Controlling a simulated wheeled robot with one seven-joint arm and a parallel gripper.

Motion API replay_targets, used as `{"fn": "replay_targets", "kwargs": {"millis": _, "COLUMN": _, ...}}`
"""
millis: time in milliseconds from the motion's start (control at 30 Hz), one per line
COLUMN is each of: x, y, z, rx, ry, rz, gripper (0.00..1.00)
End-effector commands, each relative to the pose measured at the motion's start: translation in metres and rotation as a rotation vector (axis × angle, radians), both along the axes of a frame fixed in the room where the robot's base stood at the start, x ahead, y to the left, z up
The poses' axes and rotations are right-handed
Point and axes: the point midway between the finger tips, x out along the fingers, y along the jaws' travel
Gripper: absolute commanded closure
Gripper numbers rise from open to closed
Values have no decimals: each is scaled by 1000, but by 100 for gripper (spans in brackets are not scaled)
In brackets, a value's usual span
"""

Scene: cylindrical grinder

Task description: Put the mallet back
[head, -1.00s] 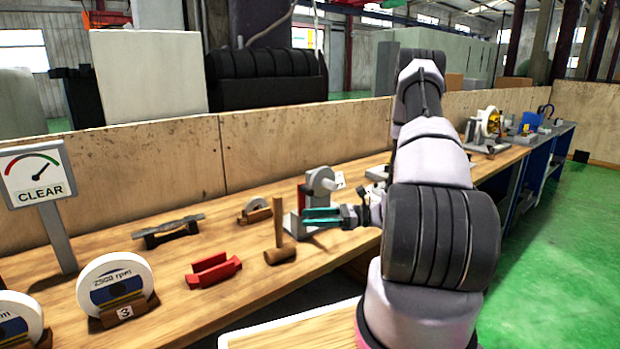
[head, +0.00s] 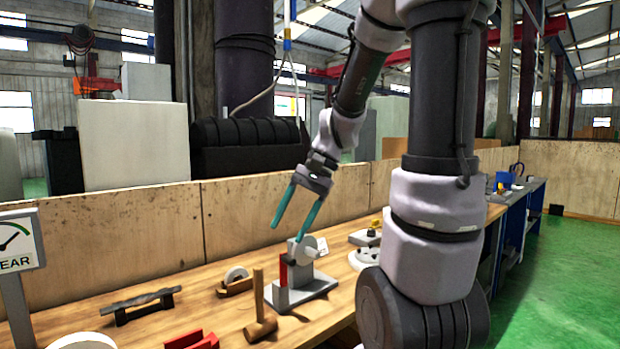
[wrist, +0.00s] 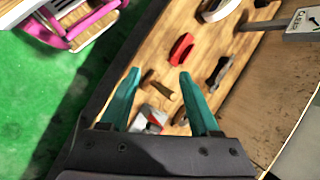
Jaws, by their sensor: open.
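The mallet (head: 260,328) stands on the wooden bench with its head down and its handle upright, at the bottom middle of the head view. In the wrist view the mallet (wrist: 160,89) shows between the fingers, farther off. My gripper (head: 288,233) is open and empty, with teal fingers pointing down. It is raised above the bench near the small grey grinder-like device (head: 303,287), behind and right of the mallet and apart from it. The gripper (wrist: 158,73) also shows in the wrist view. Nothing is between its fingers.
A red block (head: 192,341), a black-handled bar (head: 142,304) and a small wheel on a wooden stand (head: 235,280) are left of the mallet. A wooden wall (head: 120,237) runs behind the bench. A gauge sign (head: 16,243) stands at far left.

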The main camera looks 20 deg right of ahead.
Motion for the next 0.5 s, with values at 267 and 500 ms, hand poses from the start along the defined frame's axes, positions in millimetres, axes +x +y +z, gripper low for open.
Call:
{"fn": "replay_targets", "kwargs": {"millis": 267, "x": -39, "y": -8, "z": 66, "rx": -266, "ry": -388, "rz": 100, "gripper": 37}}
{"fn": "replay_targets", "kwargs": {"millis": 500, "x": -59, "y": -15, "z": 101, "rx": -379, "ry": -608, "rz": 126, "gripper": 37}}
